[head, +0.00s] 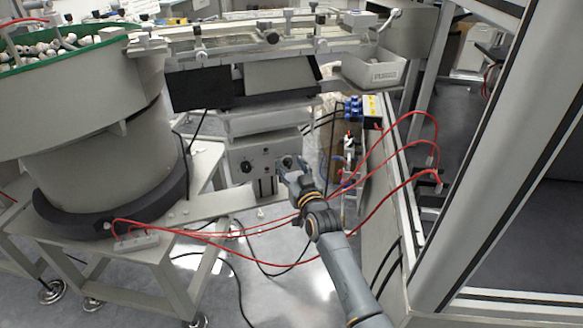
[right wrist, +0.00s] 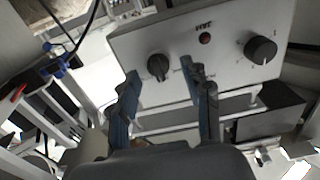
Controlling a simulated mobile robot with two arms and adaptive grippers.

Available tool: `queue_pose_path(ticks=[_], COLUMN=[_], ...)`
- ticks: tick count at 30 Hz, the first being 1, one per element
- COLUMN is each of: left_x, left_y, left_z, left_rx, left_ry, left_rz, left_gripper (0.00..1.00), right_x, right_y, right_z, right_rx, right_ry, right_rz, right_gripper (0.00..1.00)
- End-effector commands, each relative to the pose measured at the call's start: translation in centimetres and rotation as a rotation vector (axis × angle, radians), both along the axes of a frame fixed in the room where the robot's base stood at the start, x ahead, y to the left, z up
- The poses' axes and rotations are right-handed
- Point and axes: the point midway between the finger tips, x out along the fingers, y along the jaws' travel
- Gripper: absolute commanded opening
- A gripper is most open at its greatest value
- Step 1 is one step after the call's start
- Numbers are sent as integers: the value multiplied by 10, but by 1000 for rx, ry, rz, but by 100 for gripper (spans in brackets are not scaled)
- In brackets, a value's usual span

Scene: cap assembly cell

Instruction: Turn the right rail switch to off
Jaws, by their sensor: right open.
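The grey control box (head: 262,151) sits under the rail in the middle of the head view. It carries a left dial (head: 247,167) and the right rail switch (head: 287,161), a dark knob. In the right wrist view the box looks upside down, so the right switch (right wrist: 158,67) shows left of the large dial (right wrist: 260,50). My right gripper (head: 289,168) is in front of the switch. In the right wrist view its open fingers (right wrist: 160,72) stand on either side of the switch, with gaps visible. Contact and the knob's exact setting cannot be told. My left gripper is out of view.
A red indicator (right wrist: 205,38) sits between the knobs. Red hoses (head: 400,150) loop right of my right arm, near blue fittings (head: 353,110). The large round feeder bowl (head: 75,95) stands left. A metal frame post (head: 490,170) stands right.

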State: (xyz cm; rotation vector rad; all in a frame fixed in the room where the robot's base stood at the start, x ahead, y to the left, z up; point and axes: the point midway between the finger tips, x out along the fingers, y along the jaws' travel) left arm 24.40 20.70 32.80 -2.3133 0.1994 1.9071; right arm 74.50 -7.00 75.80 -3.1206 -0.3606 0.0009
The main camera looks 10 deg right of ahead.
Motion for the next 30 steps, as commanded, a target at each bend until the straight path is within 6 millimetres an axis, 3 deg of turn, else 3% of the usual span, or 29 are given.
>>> queue_pose_path(ticks=[8,21,30], left_x=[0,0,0], left_y=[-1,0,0], left_z=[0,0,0], left_rx=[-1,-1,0], left_ry=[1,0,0], left_rz=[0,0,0], left_gripper=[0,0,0], right_x=[-19,-98,-117], right_y=[-5,-23,-27], right_z=[-1,-1,0], right_rx=[0,0,0], right_ry=[0,1,1], right_rz=[0,0,0], right_gripper=[48,48,48])
